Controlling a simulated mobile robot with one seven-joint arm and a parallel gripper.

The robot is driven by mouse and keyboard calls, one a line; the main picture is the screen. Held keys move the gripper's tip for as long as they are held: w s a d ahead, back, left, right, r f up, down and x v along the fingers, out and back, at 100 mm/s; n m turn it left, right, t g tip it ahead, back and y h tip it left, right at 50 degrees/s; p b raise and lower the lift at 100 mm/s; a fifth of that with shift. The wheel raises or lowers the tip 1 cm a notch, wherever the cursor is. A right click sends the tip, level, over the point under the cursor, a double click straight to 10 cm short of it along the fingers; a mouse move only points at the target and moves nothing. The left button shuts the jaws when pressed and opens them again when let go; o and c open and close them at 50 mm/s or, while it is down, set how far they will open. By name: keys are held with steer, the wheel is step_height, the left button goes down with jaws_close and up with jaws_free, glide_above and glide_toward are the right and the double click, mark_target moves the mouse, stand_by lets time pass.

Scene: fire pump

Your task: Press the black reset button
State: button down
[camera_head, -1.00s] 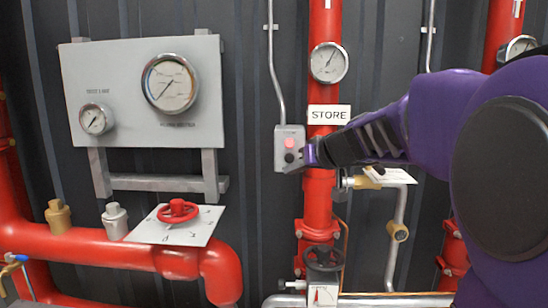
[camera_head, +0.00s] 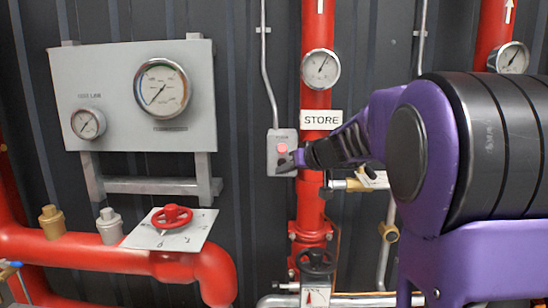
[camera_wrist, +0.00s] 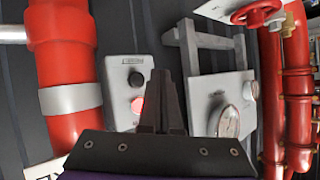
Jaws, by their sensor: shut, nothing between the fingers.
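A small grey control box (camera_head: 270,158) hangs on the dark wall left of the red vertical pipe. Its lit red button (camera_head: 283,148) sits above the black button, which is hard to separate from the dark fingertips in the head view. In the wrist view, turned over, the black reset button (camera_wrist: 136,79) shows clear above the glowing red button (camera_wrist: 137,105). My gripper (camera_head: 294,160) is shut and empty, its tips at the box's lower right in the head view. In the wrist view the fingers (camera_wrist: 161,78) stand just right of the black button; contact cannot be told.
A STORE sign (camera_head: 321,120) and a gauge (camera_head: 320,69) are on the red pipe (camera_head: 311,205) close by my arm. A grey gauge panel (camera_head: 110,100) stands at left, above a red handwheel (camera_head: 172,217).

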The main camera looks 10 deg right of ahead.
mark_target(278, 165)
steer(key=shift+w+d, duration=0.15)
steer(key=shift+w, duration=0.6)
steer(key=shift+w+d, duration=0.15)
steer(key=shift+w, duration=0.6)
stand_by(0.9)
steer(key=shift+w+b, duration=0.4)
steer(key=shift+w+d, duration=0.2)
steer(key=shift+w, duration=0.3)
stand_by(0.6)
steer(key=shift+s, duration=0.1)
steer(key=shift+s+a+b, duration=0.2)
steer(key=shift+s+b, duration=0.6)
steer(key=shift+b, duration=0.15)
